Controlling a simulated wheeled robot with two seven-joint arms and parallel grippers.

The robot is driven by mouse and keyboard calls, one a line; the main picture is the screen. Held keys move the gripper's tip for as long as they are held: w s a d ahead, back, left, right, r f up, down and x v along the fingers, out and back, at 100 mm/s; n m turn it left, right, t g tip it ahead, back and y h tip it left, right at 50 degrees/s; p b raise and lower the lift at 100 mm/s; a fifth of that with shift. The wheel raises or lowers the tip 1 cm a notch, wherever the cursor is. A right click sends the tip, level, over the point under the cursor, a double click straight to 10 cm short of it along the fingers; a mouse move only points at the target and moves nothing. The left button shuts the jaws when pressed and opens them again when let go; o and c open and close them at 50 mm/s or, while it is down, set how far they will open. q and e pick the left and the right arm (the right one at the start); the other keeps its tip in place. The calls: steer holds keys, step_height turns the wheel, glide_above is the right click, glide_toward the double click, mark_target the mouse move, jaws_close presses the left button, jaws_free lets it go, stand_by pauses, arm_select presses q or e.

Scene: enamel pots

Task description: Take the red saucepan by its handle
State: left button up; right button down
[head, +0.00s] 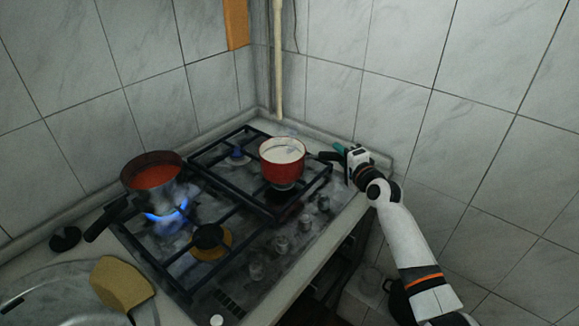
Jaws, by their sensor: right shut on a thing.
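The red saucepan (283,168), with a white content, is at the back right of the hob, upright over the grate. I cannot tell whether its base touches the grate. Its dark handle (327,156) points right. My right gripper (341,156) comes in from the right and is shut on that handle; the fingers hide the handle's end. My left gripper is not in view.
A sponge (122,283) lies by the sink at front left. Tiled walls close off the back and right.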

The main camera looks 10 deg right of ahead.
stand_by(0.6)
steer(key=shift+r, duration=0.15)
steer(key=shift+r, duration=0.2)
